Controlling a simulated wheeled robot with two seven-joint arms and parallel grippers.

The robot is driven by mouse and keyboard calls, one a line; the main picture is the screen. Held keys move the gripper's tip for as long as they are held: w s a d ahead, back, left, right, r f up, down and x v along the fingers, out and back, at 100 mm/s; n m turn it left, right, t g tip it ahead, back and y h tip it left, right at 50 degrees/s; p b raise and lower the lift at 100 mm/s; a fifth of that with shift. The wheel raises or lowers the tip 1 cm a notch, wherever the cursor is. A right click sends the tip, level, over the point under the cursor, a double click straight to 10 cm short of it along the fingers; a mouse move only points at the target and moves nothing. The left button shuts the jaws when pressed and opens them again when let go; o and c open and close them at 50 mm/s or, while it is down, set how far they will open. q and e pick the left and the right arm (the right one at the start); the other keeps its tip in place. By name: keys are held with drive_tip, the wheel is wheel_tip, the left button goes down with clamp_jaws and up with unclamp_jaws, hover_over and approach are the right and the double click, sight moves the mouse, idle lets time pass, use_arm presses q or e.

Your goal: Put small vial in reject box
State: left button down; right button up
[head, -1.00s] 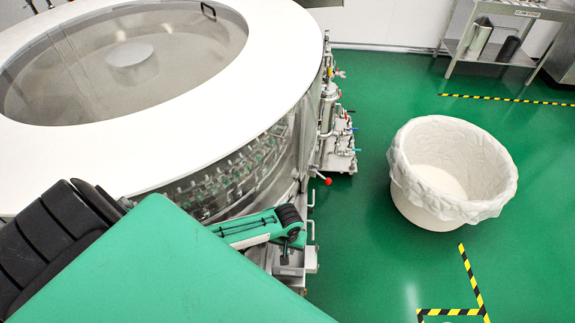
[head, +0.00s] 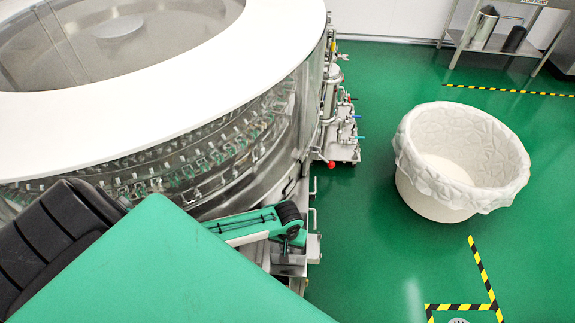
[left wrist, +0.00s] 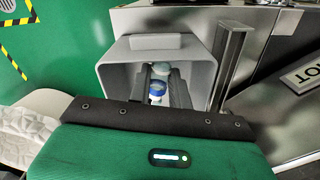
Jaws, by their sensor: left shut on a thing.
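My left gripper (left wrist: 158,82) is shut on a small vial (left wrist: 157,90) with blue and white parts, seen in the left wrist view between the dark fingers. A second pale, bluish round shape shows just beyond it; I cannot tell whether it is part of the same vial. A grey open box (left wrist: 114,75) at the washer's side lies behind and around the fingers in that view. I cannot tell how deep the vial is in its opening. In the head view, my left gripper (head: 291,236) is over a small grey metal part at the washer's edge, its tips hard to see. My right gripper is out of view.
The large round washer (head: 215,125) with a white rim fills the left. A white lined bin (head: 440,190) stands on the green floor to the right. A metal post (left wrist: 229,65) rises close to the box's right side. Open floor lies between washer and bin.

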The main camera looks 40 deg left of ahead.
use_arm(q)
drive_tip(key=shift+f+b, duration=1.85)
drive_tip(key=shift+b, duration=0.1)
drive_tip(key=shift+r, duration=0.1)
drive_tip(key=shift+f, duration=0.6)
drive_tip(key=c, duration=1.3)
unclamp_jaws()
drive_tip(key=shift+r+p, duration=0.15)
drive_tip(key=shift+p, duration=0.15)
